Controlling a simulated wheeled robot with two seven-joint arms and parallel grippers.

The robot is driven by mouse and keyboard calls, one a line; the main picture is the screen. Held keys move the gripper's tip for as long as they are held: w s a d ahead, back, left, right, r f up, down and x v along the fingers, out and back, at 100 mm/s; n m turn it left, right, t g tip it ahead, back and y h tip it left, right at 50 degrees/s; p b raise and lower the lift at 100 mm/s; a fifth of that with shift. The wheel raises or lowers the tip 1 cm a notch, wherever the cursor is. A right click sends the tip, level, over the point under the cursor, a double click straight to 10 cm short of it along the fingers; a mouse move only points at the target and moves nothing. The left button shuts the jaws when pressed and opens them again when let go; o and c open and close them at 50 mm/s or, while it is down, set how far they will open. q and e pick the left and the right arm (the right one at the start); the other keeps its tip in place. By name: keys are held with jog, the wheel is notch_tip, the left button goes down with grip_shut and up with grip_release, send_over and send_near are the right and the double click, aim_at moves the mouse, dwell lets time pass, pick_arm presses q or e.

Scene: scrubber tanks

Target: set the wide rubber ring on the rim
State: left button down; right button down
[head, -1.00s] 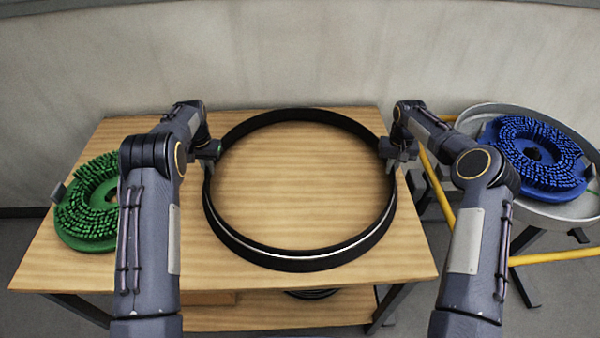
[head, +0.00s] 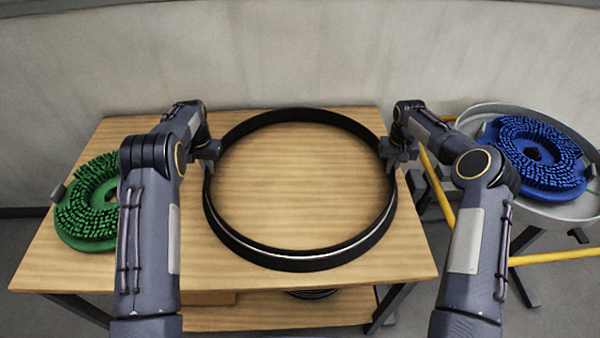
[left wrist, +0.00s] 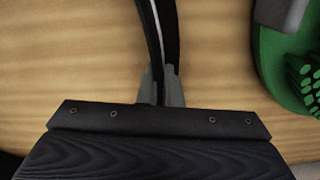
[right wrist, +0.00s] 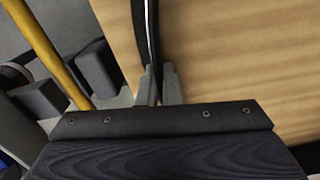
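The wide rubber ring (head: 300,260), a large black hoop with a pale line along its wall, lies over the wooden table. My left gripper (head: 208,158) is at its left side; in the left wrist view (left wrist: 161,85) its fingers stand close on both sides of the ring's wall (left wrist: 160,35). My right gripper (head: 392,158) is at the opposite side; in the right wrist view (right wrist: 158,85) its fingers also straddle the wall (right wrist: 150,30). Both look shut on it. A round grey pan (head: 540,212) with a raised rim stands at the right.
The wooden table (head: 300,190) has a green bristle brush (head: 88,205) at its left. A blue brush (head: 535,155) lies in the grey pan. Yellow bars (head: 555,257) run beside and below the pan. A wall stands behind the table.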

pick_arm(q)
jog(key=shift+w+r, duration=0.1)
jog(key=shift+r, duration=0.15)
pick_arm(e)
jog(key=shift+r, duration=0.2)
